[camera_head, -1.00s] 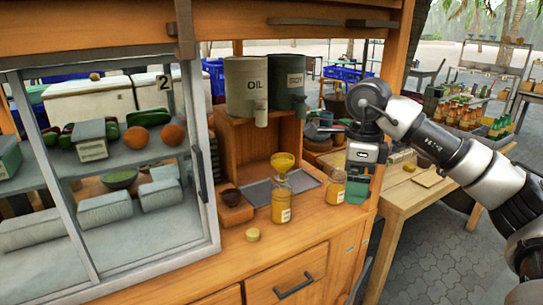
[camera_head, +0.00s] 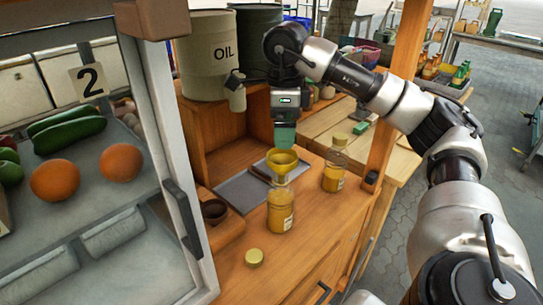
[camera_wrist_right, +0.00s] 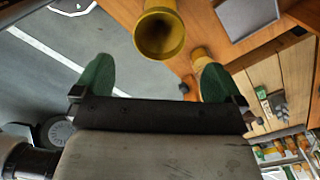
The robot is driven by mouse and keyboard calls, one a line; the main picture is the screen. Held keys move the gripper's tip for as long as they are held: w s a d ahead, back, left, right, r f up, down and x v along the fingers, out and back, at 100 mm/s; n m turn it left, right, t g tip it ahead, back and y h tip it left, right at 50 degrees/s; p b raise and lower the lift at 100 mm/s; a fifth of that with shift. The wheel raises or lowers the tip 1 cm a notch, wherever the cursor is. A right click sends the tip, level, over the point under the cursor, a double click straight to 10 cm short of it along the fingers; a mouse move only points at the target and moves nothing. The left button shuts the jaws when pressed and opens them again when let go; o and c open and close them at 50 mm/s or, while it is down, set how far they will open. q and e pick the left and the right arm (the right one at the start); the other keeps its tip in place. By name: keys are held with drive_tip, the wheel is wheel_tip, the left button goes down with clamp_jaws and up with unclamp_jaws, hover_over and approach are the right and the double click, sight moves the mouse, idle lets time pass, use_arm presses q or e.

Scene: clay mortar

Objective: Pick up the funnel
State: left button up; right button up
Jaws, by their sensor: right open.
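The yellow funnel (camera_head: 281,161) sits in the mouth of an amber bottle (camera_head: 280,212) on the wooden counter. My right gripper (camera_head: 284,138) hangs just above and behind the funnel in the head view, green fingertips pointing down. In the right wrist view the gripper (camera_wrist_right: 155,80) is open, its two green fingers wide apart with nothing between them. There the funnel (camera_wrist_right: 160,35) shows as a yellow round shape with a dark opening, beyond the fingertips. I cannot tell whether gripper and funnel touch. My left gripper is not in view.
A second amber bottle (camera_head: 334,172) with a yellow cap stands to the right. A loose yellow lid (camera_head: 254,257) lies in front. A dark bowl (camera_head: 215,209) and a grey tray (camera_head: 243,190) are to the left.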

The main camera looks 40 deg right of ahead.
sight(285, 156)
drive_tip(key=f, duration=0.2)
drive_tip(key=shift+s+f, duration=0.35)
drive_tip(key=shift+f, duration=0.4)
wheel_tip(285, 156, down, 5)
drive_tip(key=shift+w+d+r+p, duration=0.1)
drive_tip(key=shift+p, duration=0.5)
drive_tip(key=shift+f, duration=0.4)
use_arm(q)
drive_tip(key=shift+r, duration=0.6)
use_arm(e)
drive_tip(key=shift+c, duration=0.5)
drive_tip(key=c, duration=0.8)
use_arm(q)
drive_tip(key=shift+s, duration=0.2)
use_arm(e)
drive_tip(key=shift+r, duration=0.15)
